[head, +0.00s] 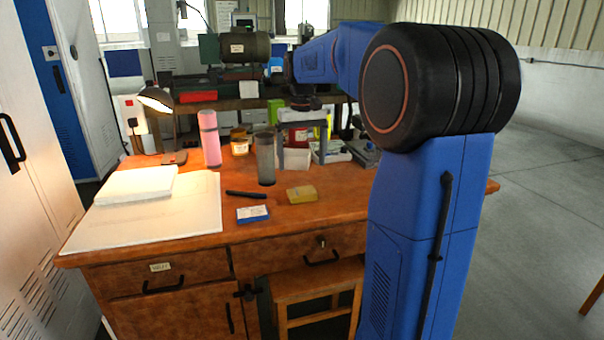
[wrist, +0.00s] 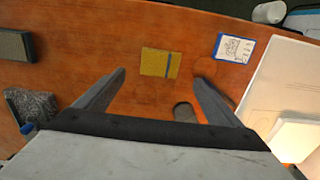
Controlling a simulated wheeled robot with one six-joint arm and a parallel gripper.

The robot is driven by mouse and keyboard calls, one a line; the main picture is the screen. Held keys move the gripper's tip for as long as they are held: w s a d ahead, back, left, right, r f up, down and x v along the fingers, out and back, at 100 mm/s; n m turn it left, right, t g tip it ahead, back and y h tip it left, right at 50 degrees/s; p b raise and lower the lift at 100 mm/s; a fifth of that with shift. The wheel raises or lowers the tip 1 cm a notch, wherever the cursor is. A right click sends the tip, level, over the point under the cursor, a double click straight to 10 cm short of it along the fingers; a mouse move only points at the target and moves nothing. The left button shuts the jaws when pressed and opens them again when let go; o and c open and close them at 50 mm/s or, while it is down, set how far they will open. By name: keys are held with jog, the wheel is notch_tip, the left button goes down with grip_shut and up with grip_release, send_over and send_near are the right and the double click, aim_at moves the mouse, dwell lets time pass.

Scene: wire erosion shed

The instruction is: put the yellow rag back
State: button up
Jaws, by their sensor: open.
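The yellow rag (head: 301,194) lies flat on the wooden desk, near its front edge. In the wrist view the yellow rag (wrist: 154,62) shows as a small folded rectangle with a dark stripe near one side. My gripper (head: 301,160) is over the desk, behind the rag as the head view sees it. In the wrist view my gripper (wrist: 160,84) has its fingers wide apart with nothing between them, and the rag lies beyond the fingertips, apart from them.
A blue and white packet (head: 252,214), a black pen-like item (head: 246,194) and a dark tumbler (head: 265,160) are near the rag. A pink bottle (head: 210,140), lamp (head: 157,100) and large open pad (head: 150,218) are left. Several containers crowd the back. The front right desktop looks clear.

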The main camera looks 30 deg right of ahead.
notch_tip(320, 180, up, 2)
jog(key=shift+s+a+r, duration=0.1)
jog(key=shift+r, duration=0.05)
jog(key=s+a+f+n+t, duration=0.1)
jog(key=s+a+f, duration=0.4)
jog(key=s, duration=0.5)
jog(key=s+a+f+n+t, duration=0.1)
jog(key=s+a+f, duration=0.4)
jog(key=s, duration=0.5)
jog(key=s+a+f+n+t, duration=0.1)
jog(key=s+a+f, duration=0.4)
jog(key=s, duration=0.5)
jog(key=shift+a+f+t, duration=0.3)
jog(key=shift+f+t, duration=0.2)
jog(key=shift+t, duration=0.4)
